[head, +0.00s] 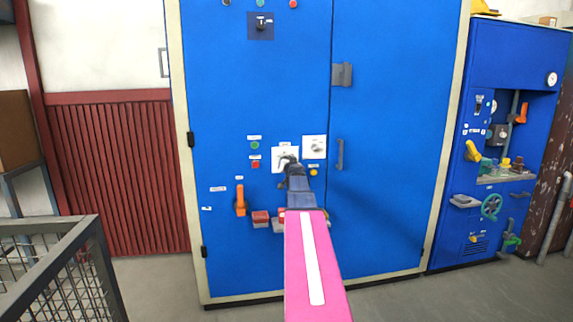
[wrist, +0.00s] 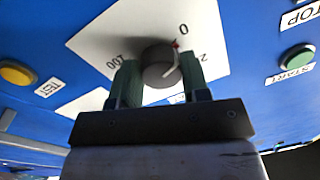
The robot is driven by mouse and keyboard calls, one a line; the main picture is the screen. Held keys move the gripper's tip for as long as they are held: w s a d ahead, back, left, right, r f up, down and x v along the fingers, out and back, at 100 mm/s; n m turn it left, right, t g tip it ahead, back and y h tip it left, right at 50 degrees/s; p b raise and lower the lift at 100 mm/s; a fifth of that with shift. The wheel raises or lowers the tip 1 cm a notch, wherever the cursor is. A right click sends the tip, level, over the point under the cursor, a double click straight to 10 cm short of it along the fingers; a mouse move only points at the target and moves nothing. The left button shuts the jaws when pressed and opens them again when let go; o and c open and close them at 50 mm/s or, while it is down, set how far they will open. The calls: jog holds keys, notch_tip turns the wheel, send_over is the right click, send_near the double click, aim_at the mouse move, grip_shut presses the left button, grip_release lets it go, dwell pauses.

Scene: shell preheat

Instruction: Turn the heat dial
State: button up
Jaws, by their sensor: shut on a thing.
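The heat dial, a dark round knob (wrist: 158,62), sits on a white plate (wrist: 95,42) on the blue cabinet door. Its scale shows 0, 100 and a partly hidden number starting with 2. A red tip and a pale line on the knob lie close to the 0. My gripper (wrist: 160,78) has one green finger on each side of the knob and is shut on it. In the head view my gripper (head: 290,161) reaches the left white plate (head: 279,152) and hides most of the knob.
A second white plate with a dial (head: 316,147) is just right of my gripper. Green start (head: 255,145) and red stop (head: 255,164) buttons are left of it, a yellow button (head: 313,172) right. An orange lever (head: 240,201) and red-topped box (head: 261,217) stick out below.

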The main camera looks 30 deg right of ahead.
jog(key=m, duration=1)
jog(key=shift+a+h, duration=0.15)
jog(key=shift+h, duration=0.15)
jog(key=shift+m, duration=0.5)
jog(key=o, duration=0.9)
jog(key=v, duration=1)
jog(key=shift+s+a+f, duration=0.1)
jog(key=shift+s+f, duration=0.1)
jog(key=shift+s, duration=0.2)
